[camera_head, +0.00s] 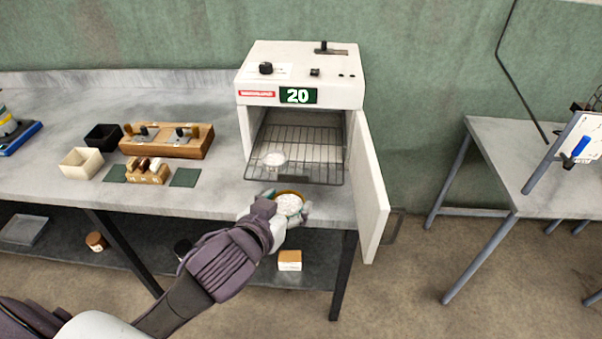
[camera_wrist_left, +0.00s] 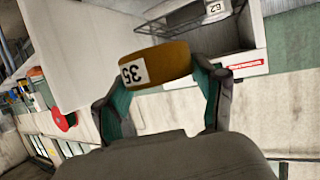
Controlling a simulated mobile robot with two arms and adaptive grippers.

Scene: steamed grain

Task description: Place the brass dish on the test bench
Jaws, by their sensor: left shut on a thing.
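The brass dish (camera_head: 289,202) has a brass-coloured rim and pale grainy contents. My left gripper (camera_head: 287,208) is shut around it, at the front edge of the long grey bench (camera_head: 215,205), below the open oven. In the left wrist view the dish (camera_wrist_left: 158,66) shows its brass side with a "35" label, between the two fingers of the gripper (camera_wrist_left: 158,80). Whether the dish touches the bench is unclear. Another grey table (camera_head: 490,145) stands at the right; no sign tells which is the test bench. My right gripper is not in view.
The white oven (camera_head: 301,75) reads 20. A wooden weight block (camera_head: 167,140) and small boxes stand left of the oven.

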